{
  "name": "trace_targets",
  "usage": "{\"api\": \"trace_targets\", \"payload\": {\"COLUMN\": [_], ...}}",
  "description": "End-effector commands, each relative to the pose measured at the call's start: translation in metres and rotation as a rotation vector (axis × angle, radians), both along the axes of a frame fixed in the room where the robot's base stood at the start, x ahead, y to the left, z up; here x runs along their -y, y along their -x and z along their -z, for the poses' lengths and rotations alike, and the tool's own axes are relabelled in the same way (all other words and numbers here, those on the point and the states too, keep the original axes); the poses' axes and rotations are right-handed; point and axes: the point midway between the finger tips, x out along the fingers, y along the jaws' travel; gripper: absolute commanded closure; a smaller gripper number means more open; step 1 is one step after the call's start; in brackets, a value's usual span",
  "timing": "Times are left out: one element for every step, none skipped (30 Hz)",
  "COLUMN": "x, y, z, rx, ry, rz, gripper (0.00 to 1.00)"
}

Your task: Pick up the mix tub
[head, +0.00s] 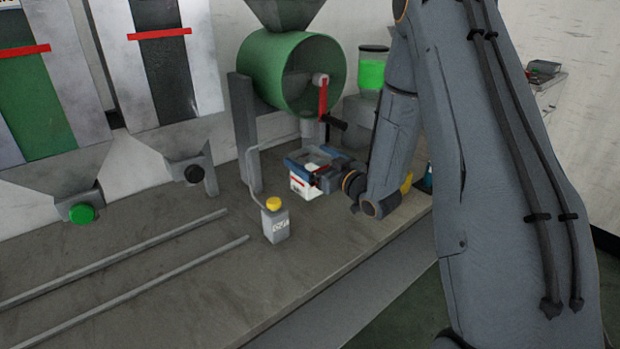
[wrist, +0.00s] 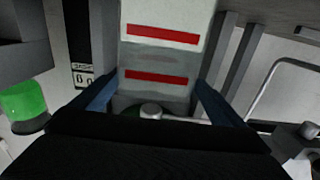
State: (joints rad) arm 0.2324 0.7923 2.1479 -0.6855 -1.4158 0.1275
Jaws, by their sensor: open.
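The mix tub (head: 303,187) is a small white container with red markings. It stands on the bench below the green drum. In the wrist view the white tub (wrist: 158,58) shows two red bands and fills the gap between my fingers. My gripper (head: 308,162) is open at the tub, with its blue fingers on either side of it. In the wrist view my gripper (wrist: 156,95) shows one finger left and one right of the tub. I cannot tell whether they touch it. The gripper partly hides the tub in the head view.
The green drum (head: 268,68) with its red crank (head: 323,97) is just above my gripper. A green-filled jar (head: 371,73) is behind. Two rails (head: 130,290) lie on the bench at left.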

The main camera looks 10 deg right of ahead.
Motion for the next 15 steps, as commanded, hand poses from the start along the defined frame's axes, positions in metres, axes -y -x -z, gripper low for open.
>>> {"api": "trace_targets", "payload": {"x": [-0.001,-0.002,-0.003,-0.004,-0.006,-0.007,-0.008,-0.009,-0.012,-0.013,-0.014,-0.016,-0.017,-0.017,-0.017], "y": [-0.005,-0.007,-0.012,-0.016,-0.020,-0.026,-0.030,-0.035,-0.039,-0.043,-0.046,-0.048,-0.050,-0.051,-0.052], "z": [-0.001,-0.001,-0.001,-0.001,-0.001,-0.002,-0.002,-0.002,-0.001,-0.001,-0.001,-0.001,-0.001,-0.001,0.000], "rx": [0.000,0.000,-0.001,0.000,0.000,0.001,0.000,0.000,0.000,0.000,0.000,-0.001,-0.001,-0.002,-0.002], "ry": [0.001,0.000,0.000,0.001,0.001,0.002,0.002,0.001,0.001,0.001,0.001,0.000,0.000,0.001,0.001], "rz": [0.000,0.001,0.001,0.001,0.000,-0.001,-0.001,0.000,0.000,0.001,0.001,0.001,0.001,0.001,0.001], "gripper": [0.06,0.06,0.06,0.06,0.06,0.06,0.06,0.06,0.06,0.06,0.06,0.06,0.06,0.06,0.06]}}
